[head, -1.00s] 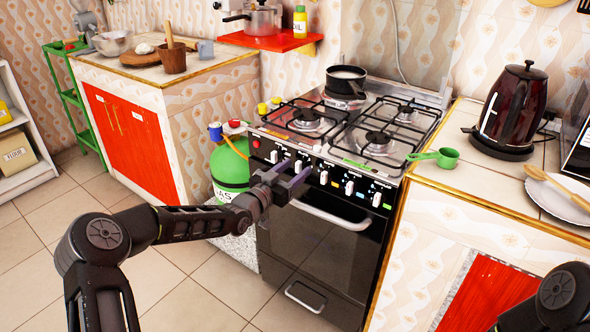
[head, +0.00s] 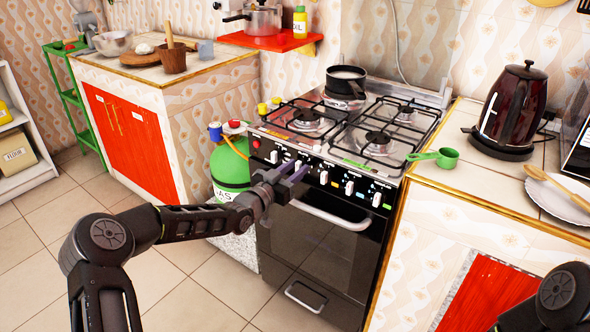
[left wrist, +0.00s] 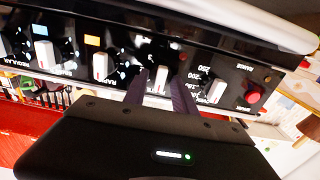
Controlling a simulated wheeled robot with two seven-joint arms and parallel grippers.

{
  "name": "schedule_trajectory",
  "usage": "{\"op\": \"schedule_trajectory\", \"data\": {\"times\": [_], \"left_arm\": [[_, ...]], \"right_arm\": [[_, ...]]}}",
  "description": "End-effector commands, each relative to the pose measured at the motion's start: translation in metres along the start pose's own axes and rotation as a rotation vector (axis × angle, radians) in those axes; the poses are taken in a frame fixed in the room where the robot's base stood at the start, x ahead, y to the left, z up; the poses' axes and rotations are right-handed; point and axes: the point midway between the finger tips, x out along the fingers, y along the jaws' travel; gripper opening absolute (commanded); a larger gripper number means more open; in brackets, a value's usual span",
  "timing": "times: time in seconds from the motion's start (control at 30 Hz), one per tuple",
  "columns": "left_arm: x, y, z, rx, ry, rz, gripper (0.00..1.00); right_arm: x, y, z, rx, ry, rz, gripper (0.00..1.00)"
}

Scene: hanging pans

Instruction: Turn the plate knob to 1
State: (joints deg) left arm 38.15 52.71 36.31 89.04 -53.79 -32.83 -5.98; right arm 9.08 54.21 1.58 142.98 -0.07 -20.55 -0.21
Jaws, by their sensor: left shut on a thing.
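The black control panel of the stove (head: 330,182) carries a row of white knobs. My left gripper (head: 296,174) is at the left part of this row, in front of the panel. In the left wrist view its two dark fingers (left wrist: 160,95) stand on either side of a white knob (left wrist: 160,79), between the oven knob (left wrist: 216,91) and the knob marked RAPID (left wrist: 100,66). The gripper is shut on that middle knob. Its label is too blurred to read, and the fingers hide part of its surround. My right gripper is out of view; only part of that arm shows at bottom right.
A red button (left wrist: 253,95) sits past the oven knob. The oven door handle (head: 330,216) juts out below the panel. A green gas bottle (head: 230,165) stands left of the stove.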

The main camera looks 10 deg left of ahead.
Motion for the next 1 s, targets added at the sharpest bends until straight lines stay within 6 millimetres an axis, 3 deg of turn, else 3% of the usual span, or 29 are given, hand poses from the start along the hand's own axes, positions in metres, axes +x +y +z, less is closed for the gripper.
{"op": "schedule_trajectory", "data": {"times": [0.47,1.0], "left_arm": [[0.0,0.001,0.002,0.045,0.0,0.001,0.0],[0.0,0.002,0.007,0.41,0.003,0.0,0.0]], "right_arm": [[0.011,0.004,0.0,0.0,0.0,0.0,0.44],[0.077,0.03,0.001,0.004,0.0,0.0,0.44]]}}
